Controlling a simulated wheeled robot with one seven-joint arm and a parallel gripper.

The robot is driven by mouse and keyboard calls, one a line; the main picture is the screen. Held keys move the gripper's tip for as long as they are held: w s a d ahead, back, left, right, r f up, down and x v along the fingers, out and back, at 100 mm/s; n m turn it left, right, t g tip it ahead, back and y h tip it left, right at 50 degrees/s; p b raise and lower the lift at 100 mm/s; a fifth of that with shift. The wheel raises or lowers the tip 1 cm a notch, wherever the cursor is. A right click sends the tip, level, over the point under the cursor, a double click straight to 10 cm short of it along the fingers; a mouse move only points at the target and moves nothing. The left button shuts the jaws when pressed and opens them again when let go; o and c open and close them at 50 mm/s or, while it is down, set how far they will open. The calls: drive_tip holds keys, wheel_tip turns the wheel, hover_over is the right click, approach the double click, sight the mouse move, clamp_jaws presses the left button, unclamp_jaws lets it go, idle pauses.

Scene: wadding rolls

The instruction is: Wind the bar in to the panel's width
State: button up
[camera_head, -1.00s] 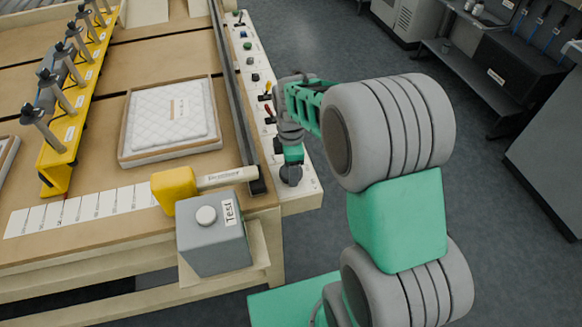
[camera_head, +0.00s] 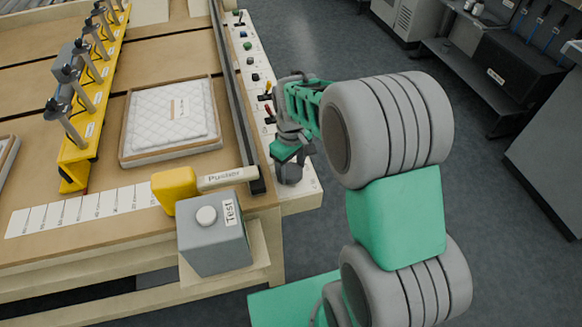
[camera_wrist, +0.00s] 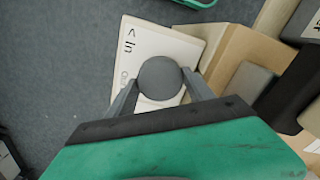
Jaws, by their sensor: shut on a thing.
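The yellow bar (camera_head: 92,105) with a row of grey posts stands on the table left of the panel. A gap of bare board separates its near end from the panel. The panel (camera_head: 170,114) is a white quilted pad in a wooden frame, lying flat. A white scale strip (camera_head: 82,207) runs along the table's near edge. My gripper (camera_head: 289,160) is shut on the grey round knob (camera_head: 290,174) at the near end of the white control strip. In the wrist view my gripper (camera_wrist: 160,84) has a finger on either side of the knob (camera_wrist: 160,77), beside printed lettering partly hidden.
A grey Test box (camera_head: 213,236) with a round button stands at the table's near corner. A yellow block with a Pusher label (camera_head: 222,178) sits just behind it. Small switches and buttons line the control strip (camera_head: 305,190).

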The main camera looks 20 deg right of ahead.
drive_tip(key=m, duration=0.4)
drive_tip(key=shift+m, duration=0.3)
drive_tip(key=m, duration=0.3)
drive_tip(key=shift+m, duration=0.4)
drive_tip(key=m, duration=1.3)
drive_tip(key=shift+m, duration=0.3)
drive_tip(key=m, duration=0.5)
drive_tip(key=shift+m, duration=0.3)
drive_tip(key=o, duration=1.4)
